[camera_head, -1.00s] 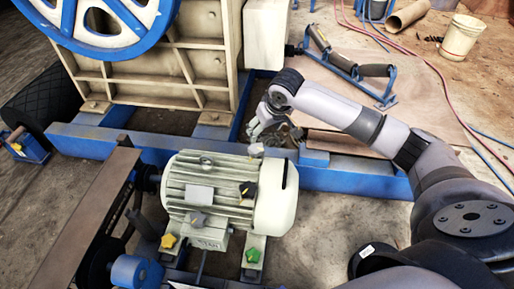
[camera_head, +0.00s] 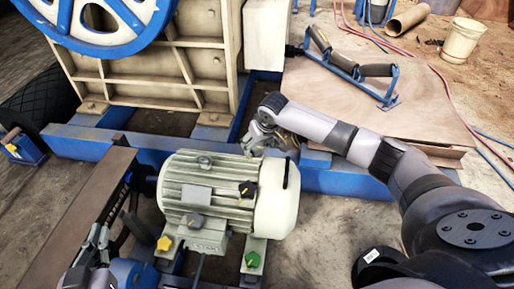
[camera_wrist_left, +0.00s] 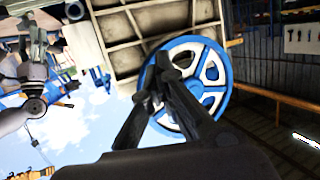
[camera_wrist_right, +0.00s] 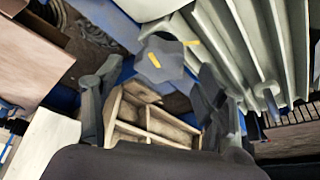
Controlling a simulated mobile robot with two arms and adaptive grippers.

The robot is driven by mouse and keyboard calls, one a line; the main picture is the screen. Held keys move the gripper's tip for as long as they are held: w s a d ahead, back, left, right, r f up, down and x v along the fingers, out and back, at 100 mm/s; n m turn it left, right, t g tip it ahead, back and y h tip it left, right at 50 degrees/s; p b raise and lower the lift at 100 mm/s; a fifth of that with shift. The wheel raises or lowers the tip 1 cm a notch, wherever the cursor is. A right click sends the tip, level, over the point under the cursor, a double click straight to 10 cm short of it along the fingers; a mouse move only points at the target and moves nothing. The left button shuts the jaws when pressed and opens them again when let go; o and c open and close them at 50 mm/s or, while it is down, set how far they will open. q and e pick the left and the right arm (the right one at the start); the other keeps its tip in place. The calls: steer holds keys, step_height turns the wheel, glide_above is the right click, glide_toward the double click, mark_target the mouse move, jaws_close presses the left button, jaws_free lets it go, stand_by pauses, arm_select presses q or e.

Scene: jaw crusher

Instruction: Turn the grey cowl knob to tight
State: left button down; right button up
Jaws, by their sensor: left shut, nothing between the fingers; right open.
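The grey-green motor (camera_head: 225,190) stands in the middle of the head view. My right gripper (camera_head: 262,140) is at the motor's far side, its fingers partly hidden by its own wrist. In the right wrist view a dark grey knob with a yellow mark (camera_wrist_right: 163,64) lies ahead, between and beyond the two spread fingers of the right gripper (camera_wrist_right: 155,100). I see no contact there, and I cannot read the knob's setting. My left gripper (camera_head: 98,242) is at the lower left of the motor, apart from it. In the left wrist view its fingers (camera_wrist_left: 160,62) meet, empty.
The crusher's blue wheel (camera_head: 105,22) is at the upper left.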

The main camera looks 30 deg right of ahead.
arm_select(q)
steer(key=shift+w+d+r+t+h+b, duration=0.1)
steer(key=shift+w+d+r+t+h, duration=0.05)
steer(key=shift+r+t, duration=0.4)
steer(key=shift+w+d+r+t+h+b, duration=0.15)
steer(key=shift+r+t, duration=0.15)
steer(key=shift+r, duration=0.5)
steer(key=shift+w+d+r+t+h+b, duration=0.1)
steer(key=shift+w+d+r+t, duration=0.05)
steer(key=shift+r+t, duration=0.4)
arm_select(e)
steer(key=shift+x, duration=1.1)
arm_select(q)
steer(key=shift+r, duration=0.1)
